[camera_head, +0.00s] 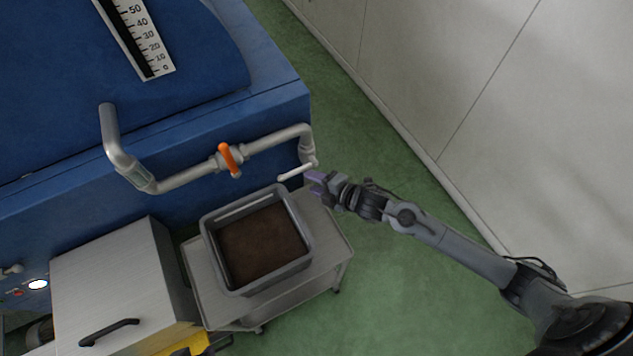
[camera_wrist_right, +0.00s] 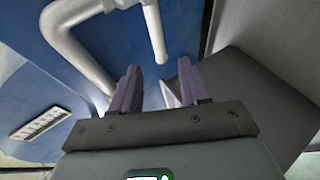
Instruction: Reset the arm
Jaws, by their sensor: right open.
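My right gripper (camera_head: 314,182) has purple fingers and is open, with nothing between them that I can make out as held. In the head view it is at the end of the outstretched right arm, just right of the grey crate (camera_head: 207,250) and close to a thin white rod (camera_head: 296,172) below the pipe's end. In the right wrist view the open fingers (camera_wrist_right: 159,88) point toward the blue machine and a pale pipe (camera_wrist_right: 154,30). Whether they touch anything cannot be told. My left gripper is not in view.
The crate of dark brown material stands on a grey trolley (camera_head: 335,248). A blue machine (camera_head: 230,115) carries a grey pipe (camera_head: 190,178) with an orange valve handle (camera_head: 229,158). A metal cabinet (camera_head: 110,275) is at lower left. Green floor (camera_head: 400,300) is free below the right arm.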

